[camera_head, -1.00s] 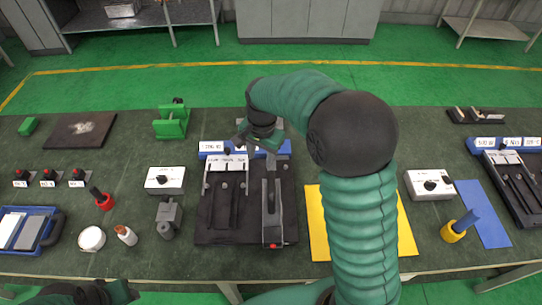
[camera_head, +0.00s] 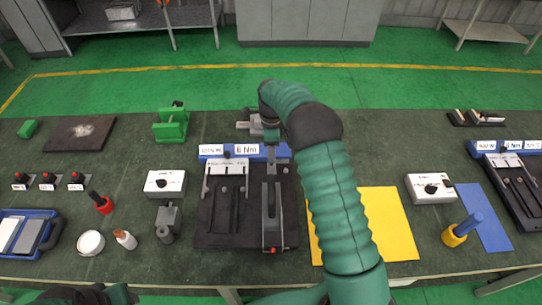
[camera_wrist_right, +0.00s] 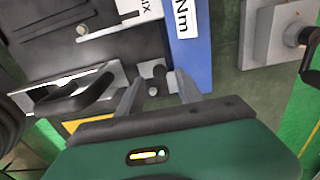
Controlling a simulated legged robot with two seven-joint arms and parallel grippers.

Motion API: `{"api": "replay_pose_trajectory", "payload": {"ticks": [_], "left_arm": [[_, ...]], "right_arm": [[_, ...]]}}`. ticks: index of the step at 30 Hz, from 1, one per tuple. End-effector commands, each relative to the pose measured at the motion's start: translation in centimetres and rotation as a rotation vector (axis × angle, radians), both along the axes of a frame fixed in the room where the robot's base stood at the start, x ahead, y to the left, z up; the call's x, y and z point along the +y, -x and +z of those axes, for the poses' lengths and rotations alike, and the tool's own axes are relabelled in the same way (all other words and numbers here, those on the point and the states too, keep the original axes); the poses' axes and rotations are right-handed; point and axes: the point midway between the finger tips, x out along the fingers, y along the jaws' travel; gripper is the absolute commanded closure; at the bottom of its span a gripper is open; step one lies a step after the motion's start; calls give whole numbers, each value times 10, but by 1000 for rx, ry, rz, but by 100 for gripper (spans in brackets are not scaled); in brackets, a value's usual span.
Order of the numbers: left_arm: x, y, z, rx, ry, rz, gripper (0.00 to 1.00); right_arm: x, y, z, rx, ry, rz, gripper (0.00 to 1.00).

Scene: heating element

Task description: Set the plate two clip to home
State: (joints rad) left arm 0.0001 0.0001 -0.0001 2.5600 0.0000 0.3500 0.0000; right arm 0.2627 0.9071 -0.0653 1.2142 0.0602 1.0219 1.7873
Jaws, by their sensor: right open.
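A dark plate (camera_head: 205,236) in the middle of the bench carries a grey bar-like clip (camera_head: 271,215) with a small red end at its right side. A blue strip with white labels (camera_head: 246,149) runs along the plate's back edge. My right gripper (camera_head: 275,158) is over the back right of this plate, near the far end of the clip. In the right wrist view its fingers (camera_wrist_right: 158,90) are spread, with a small dark bolted part (camera_wrist_right: 153,79) between them; contact cannot be told. My left gripper (camera_head: 92,294) is only partly seen at the bottom left, its jaws unclear.
A similar dark plate (camera_head: 514,195) is at the far right. A yellow sheet (camera_head: 390,225) lies right of the middle plate, partly behind my right arm. White knob boxes (camera_head: 165,184) (camera_head: 430,188) stand either side. A grey vise-like block (camera_head: 168,220) stands close left.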

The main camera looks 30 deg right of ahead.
Motion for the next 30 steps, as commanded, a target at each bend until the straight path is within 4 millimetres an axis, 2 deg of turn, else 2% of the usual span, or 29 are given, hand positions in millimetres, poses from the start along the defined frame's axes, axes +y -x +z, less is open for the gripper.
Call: {"api": "replay_pose_trajectory", "payload": {"ticks": [3, 6, 16, 26, 30], "left_arm": [[0, 0, 4, 0, 0, 0, 57], [0, 0, 5, 0, 0, 0, 57], [0, 0, 5, 0, 0, 0, 57], [0, 0, 5, 0, 0, 0, 57], [0, 0, 5, 0, 0, 0, 57]], "right_arm": [[0, 1, -23, 3, -2, -1, 57], [0, 1, -36, 2, -1, 0, 57], [0, 0, -42, -1, 1, 1, 57], [0, 0, -42, -1, 1, 1, 100], [0, 0, -42, -1, 1, 1, 100]]}}
